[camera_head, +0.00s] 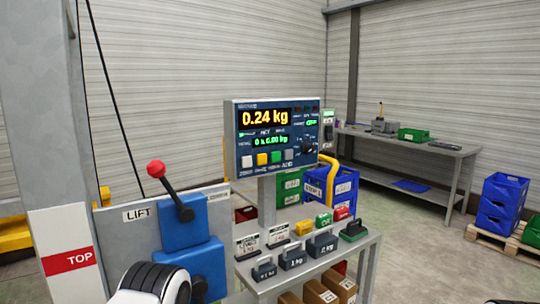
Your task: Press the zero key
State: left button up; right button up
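The scale indicator (272,137) stands on a post at the centre, behind a metal bench. Its upper display reads 0.24 kg in yellow, with a smaller green line below. The labels under the keys are too small to read surely, so I cannot confirm which is the zero key. Neither gripper shows. A white and black part of my arm is at the bottom left, and nothing touches the keys.
The bench (347,257) in front carries several dark weights and small coloured blocks. A blue lift box with a red-knobbed lever (170,184) stands left of it. A grey post (45,140) is at far left. The space before the indicator's face looks clear.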

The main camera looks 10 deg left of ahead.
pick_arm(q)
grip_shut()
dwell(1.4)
